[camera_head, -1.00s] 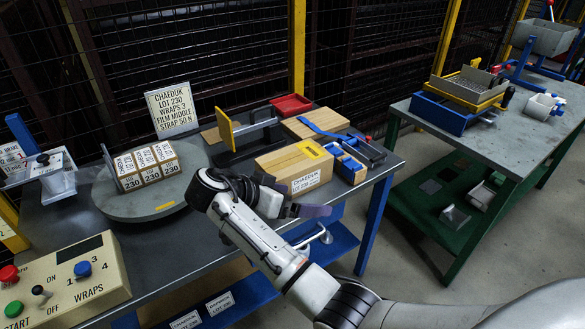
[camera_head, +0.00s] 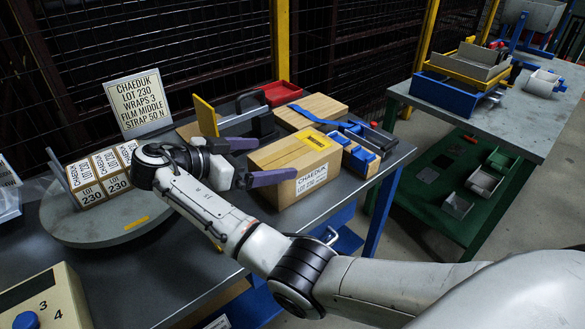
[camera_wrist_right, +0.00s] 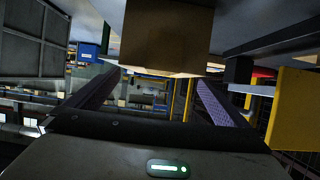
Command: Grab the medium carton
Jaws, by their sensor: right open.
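A brown carton (camera_head: 290,160) with a yellow label on top and a white "CHAEDUK LOT 230" label on its front end lies on the grey table; it seems to be the medium carton. My right gripper (camera_head: 277,160) is open at its left side, with one purple finger at the far side and the other across its near side. In the right wrist view the carton (camera_wrist_right: 168,35) shows ahead, between the lines of the two fingers (camera_wrist_right: 155,92). I cannot tell whether either finger touches it. My left gripper is not in view.
Small labelled cartons (camera_head: 102,172) stand on a round turntable (camera_head: 100,230) at left. A flat carton (camera_head: 318,108) with a blue strap lies behind. A yellow plate tool (camera_head: 205,115), red tray (camera_head: 282,92) and blue-and-wood holder (camera_head: 357,152) stand close around. A second table (camera_head: 470,120) is at right.

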